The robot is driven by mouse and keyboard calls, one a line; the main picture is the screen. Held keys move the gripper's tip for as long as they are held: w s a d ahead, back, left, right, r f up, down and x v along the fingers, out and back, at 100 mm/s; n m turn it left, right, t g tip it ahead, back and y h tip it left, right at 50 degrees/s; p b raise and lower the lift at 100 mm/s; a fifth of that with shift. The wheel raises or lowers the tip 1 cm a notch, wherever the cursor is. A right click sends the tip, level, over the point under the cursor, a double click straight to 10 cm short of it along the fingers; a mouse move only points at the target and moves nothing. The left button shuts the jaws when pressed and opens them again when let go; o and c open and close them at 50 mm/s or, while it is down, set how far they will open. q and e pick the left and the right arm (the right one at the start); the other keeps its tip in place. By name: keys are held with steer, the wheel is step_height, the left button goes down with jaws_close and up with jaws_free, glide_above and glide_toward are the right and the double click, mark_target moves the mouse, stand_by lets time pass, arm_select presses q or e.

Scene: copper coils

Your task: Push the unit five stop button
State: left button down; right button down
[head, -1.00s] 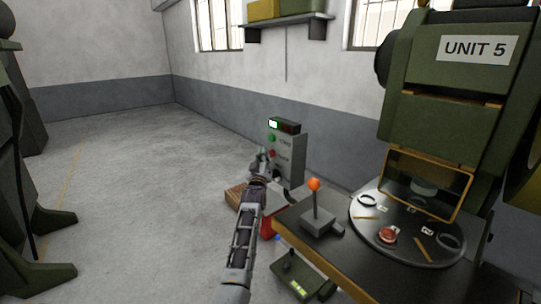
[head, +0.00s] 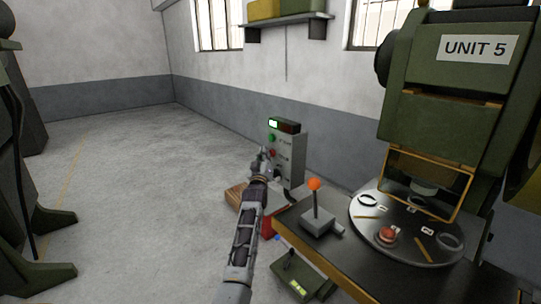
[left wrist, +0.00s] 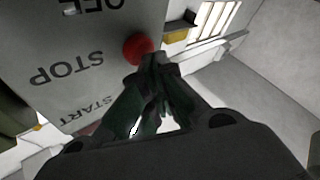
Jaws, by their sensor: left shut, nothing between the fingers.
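The grey control box (head: 292,160) of unit 5 stands on the left of the machine, with a lit green display on top. Its red stop button (head: 273,153) sits below a green one. In the left wrist view, upside down, the round red button (left wrist: 138,47) is beside the word STOP (left wrist: 67,68). My left gripper (head: 262,153) is at the box's front. In the left wrist view its closed, empty fingertips (left wrist: 158,62) overlap the button's lower right edge; I cannot tell whether they touch it. My right gripper is not in view.
The UNIT 5 press (head: 445,75) stands at right, above a round turntable (head: 400,257) with rings and a copper-coloured piece (head: 387,234). An orange-knobbed lever (head: 315,195) rises close to my left arm. Open floor (head: 140,150) lies to the left.

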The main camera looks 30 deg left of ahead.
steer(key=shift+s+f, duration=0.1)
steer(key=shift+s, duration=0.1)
arm_select(q)
steer(key=shift+w, duration=0.15)
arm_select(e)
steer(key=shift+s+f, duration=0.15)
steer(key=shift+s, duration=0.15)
arm_select(q)
steer(key=shift+w+d, duration=0.1)
steer(key=shift+w, duration=0.05)
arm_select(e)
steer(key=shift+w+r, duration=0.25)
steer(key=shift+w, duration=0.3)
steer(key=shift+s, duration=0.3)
arm_select(q)
steer(key=shift+s, duration=0.3)
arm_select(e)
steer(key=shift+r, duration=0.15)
arm_select(q)
steer(key=shift+s+a+p, duration=0.3)
steer(key=shift+s+p, duration=0.25)
steer(key=shift+p, duration=0.15)
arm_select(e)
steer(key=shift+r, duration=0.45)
arm_select(q)
steer(key=shift+s, duration=0.1)
